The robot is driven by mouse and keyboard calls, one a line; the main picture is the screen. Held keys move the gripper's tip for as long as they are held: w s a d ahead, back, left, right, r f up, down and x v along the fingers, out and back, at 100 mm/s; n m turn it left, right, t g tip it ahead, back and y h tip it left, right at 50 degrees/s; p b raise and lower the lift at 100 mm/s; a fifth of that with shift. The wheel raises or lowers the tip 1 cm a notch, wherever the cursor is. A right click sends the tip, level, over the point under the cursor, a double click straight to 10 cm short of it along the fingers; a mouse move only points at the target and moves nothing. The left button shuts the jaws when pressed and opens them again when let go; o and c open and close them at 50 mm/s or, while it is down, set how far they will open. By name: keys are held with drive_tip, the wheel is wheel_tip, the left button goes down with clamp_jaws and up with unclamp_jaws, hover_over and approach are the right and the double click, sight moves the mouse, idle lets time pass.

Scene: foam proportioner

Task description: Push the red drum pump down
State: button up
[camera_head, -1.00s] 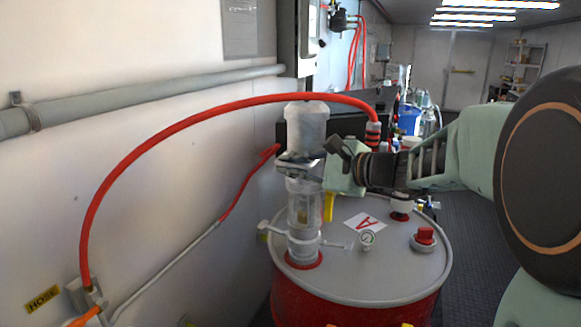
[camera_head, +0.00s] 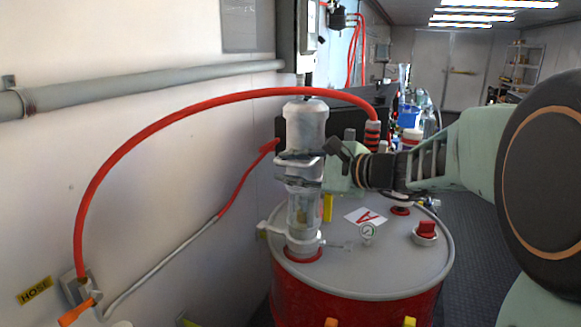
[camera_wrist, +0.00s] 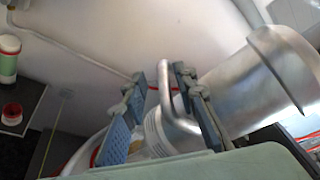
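The red drum (camera_head: 350,306) has a grey lid (camera_head: 385,272). The pump stands upright on the lid's left part, with a silver upper cylinder (camera_head: 305,128) and a clear lower tube (camera_head: 304,211). My gripper (camera_head: 290,168) is at the pump just under the upper cylinder, reaching in from the right. In the wrist view, its two fingers (camera_wrist: 160,112) stand apart on either side of a bent metal handle (camera_wrist: 170,100). A gap shows between the left finger and the handle. The silver cylinder (camera_wrist: 255,85) lies beyond the right finger.
A red hose (camera_head: 160,128) arches from the wall fitting over to the pump's back right. A gauge (camera_head: 367,231), a red cap (camera_head: 426,229) and a label (camera_head: 366,217) are on the lid. A wall pipe (camera_head: 150,85) runs at left. Floor (camera_head: 500,240) is clear at right.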

drive_tip(key=v, duration=1.2)
